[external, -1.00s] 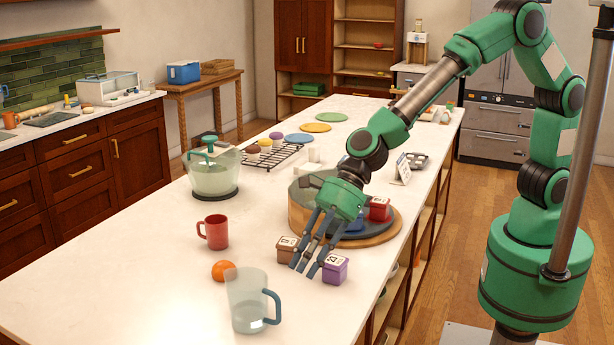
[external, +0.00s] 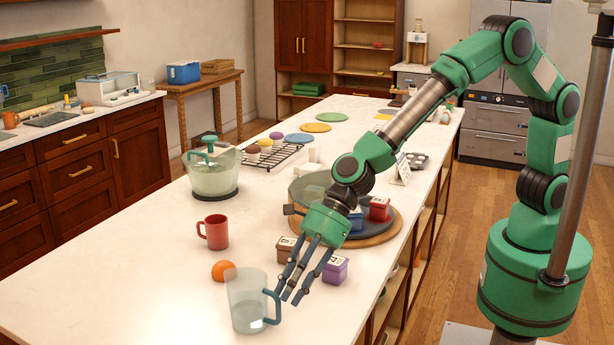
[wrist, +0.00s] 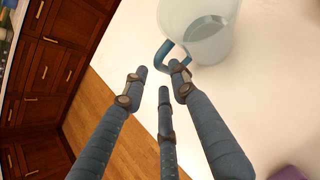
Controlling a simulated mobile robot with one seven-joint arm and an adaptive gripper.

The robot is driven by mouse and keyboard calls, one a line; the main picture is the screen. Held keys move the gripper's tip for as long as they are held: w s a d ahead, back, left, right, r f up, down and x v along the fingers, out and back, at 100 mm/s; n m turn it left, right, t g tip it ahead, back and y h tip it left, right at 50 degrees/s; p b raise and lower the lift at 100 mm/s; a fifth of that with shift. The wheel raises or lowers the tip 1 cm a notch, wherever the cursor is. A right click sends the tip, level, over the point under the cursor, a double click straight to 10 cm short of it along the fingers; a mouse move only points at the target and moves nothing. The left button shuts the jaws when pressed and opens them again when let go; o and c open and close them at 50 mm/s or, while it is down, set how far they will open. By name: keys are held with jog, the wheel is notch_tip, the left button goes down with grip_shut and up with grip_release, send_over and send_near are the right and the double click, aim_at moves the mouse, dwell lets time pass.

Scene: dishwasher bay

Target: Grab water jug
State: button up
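The water jug (external: 247,303) is a clear, pale vessel with a blue handle, upright on the near end of the white counter. In the wrist view the jug (wrist: 203,30) is at the top, with its handle pointing toward my fingers. My gripper (external: 292,296) has several blue fingers, spread apart and empty, just right of the handle. In the wrist view my gripper (wrist: 158,88) has its fingertips close to the handle; the right fingertip overlaps it in the picture, and I cannot tell if they touch.
An orange (external: 223,270) and a red mug (external: 214,232) stand beyond the jug. A brown box (external: 286,249) and a purple box (external: 336,270) sit beside my fingers. A round wooden board (external: 385,233) lies behind. The counter's front left is clear.

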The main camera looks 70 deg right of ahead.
aim_at(280, 306)
jog(key=b+x, duration=0.1)
jog(key=x, duration=0.4)
jog(key=shift+d+b, duration=0.1)
jog(key=shift+b, duration=0.2)
